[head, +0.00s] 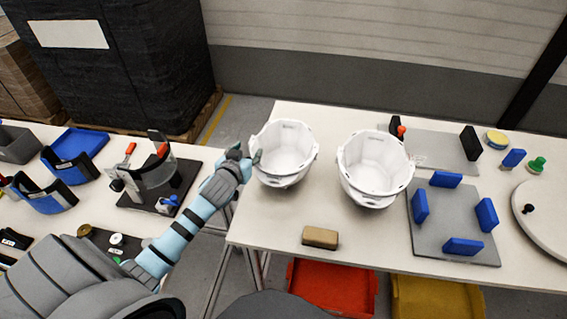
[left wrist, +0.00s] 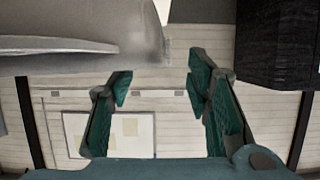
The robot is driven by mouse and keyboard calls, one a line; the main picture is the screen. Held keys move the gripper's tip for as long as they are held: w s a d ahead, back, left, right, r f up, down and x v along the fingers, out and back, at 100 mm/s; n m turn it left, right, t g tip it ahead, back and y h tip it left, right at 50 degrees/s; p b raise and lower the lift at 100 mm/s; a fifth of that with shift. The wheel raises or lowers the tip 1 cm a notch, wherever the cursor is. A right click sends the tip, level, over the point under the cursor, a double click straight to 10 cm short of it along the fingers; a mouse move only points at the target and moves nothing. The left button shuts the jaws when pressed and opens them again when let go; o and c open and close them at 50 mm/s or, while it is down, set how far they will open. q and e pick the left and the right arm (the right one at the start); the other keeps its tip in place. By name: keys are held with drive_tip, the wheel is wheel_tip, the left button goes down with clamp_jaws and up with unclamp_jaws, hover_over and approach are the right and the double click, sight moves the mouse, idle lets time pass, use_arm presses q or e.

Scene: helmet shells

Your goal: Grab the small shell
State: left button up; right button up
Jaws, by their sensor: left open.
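Two white helmet shells stand open side up on the table. The left shell (head: 285,158) looks slightly smaller than the right shell (head: 374,172). My left gripper (head: 246,160) is at the left rim of the left shell, with its fingertips close to the rim; I cannot tell whether they touch it. In the left wrist view the gripper (left wrist: 160,75) has its two green fingers spread, with nothing between them. A pale curved surface at the upper left of that view looks like part of a shell (left wrist: 75,48). My right gripper is not in view.
The white table (head: 285,226) carries a tan block (head: 320,237) at the front and a grey plate (head: 452,220) with blue blocks on the right. A side table on the left holds a visor fixture (head: 158,178). Red (head: 335,290) and yellow bins (head: 435,298) stand below the table.

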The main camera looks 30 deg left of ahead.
sight(250, 149)
use_arm(q)
drive_tip(key=b+x, duration=0.1)
drive_tip(key=x, duration=0.4)
drive_tip(key=shift+w+a+f, duration=0.1)
drive_tip(key=shift+w+f, duration=0.05)
drive_tip(key=shift+w, duration=0.05)
drive_tip(key=shift+s, duration=0.1)
clamp_jaws()
